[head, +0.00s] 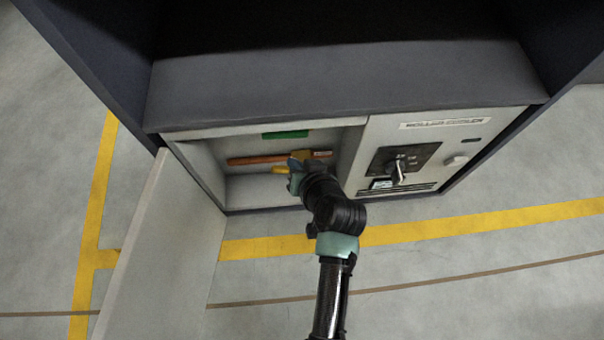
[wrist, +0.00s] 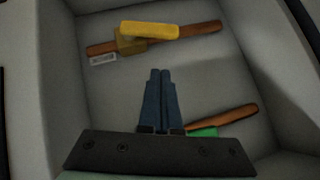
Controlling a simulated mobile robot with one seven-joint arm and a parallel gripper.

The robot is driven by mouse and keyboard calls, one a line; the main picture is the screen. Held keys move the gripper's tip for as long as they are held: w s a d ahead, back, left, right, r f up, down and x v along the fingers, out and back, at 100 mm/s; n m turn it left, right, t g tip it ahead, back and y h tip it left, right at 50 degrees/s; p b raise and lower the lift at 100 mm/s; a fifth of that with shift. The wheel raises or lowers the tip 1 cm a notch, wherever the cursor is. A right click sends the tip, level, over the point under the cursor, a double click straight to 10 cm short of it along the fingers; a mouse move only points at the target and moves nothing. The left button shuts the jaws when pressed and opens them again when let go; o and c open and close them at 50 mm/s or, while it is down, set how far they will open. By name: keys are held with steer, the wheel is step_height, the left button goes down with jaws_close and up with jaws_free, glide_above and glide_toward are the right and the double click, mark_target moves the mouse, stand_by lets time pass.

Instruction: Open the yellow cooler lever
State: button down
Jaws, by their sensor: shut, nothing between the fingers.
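The yellow cooler lever (head: 281,170) is inside the open compartment, beside a brownish-yellow fitting on an orange-brown pipe (head: 250,160). In the wrist view the yellow lever (wrist: 150,30) lies roughly along the pipe (wrist: 205,28), near the top of the picture. My gripper (wrist: 161,72) is shut and empty, its blue fingertips together and pointing toward the pipe. In that view they show below the lever, apart from it. In the head view my gripper (head: 295,179) reaches into the compartment and partly covers the fitting and pipe.
A green part (head: 285,134) shows at the compartment's top, and green on a second pipe (wrist: 235,118) in the wrist view. The compartment door (head: 165,250) hangs open at left. A control panel (head: 405,160) with a black switch is at right.

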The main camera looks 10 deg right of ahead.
mark_target(280, 169)
steer(key=shift+w+a+f+b, duration=0.3)
steer(key=shift+f+b, duration=0.35)
steer(key=shift+f, duration=0.25)
steer(key=shift+w+a+f+b, duration=0.35)
steer(key=shift+f+b, duration=0.3)
steer(key=shift+f, duration=0.2)
steer(key=shift+w+a+f+b, duration=0.3)
steer(key=shift+f+b, duration=0.35)
steer(key=shift+f, duration=0.25)
steer(key=shift+s+a+r+p, duration=0.1)
steer(key=shift+p, duration=0.3)
steer(key=shift+a+h+p, duration=0.1)
steer(key=shift+h+p, duration=0.2)
steer(key=shift+p, duration=0.25)
steer(key=shift+a+p, duration=0.15)
steer(key=shift+p, duration=0.35)
steer(key=shift+a+f+p, duration=0.25)
steer(key=shift+p, duration=0.15)
steer(key=shift+a+f, duration=0.15)
steer(key=shift+f, duration=0.35)
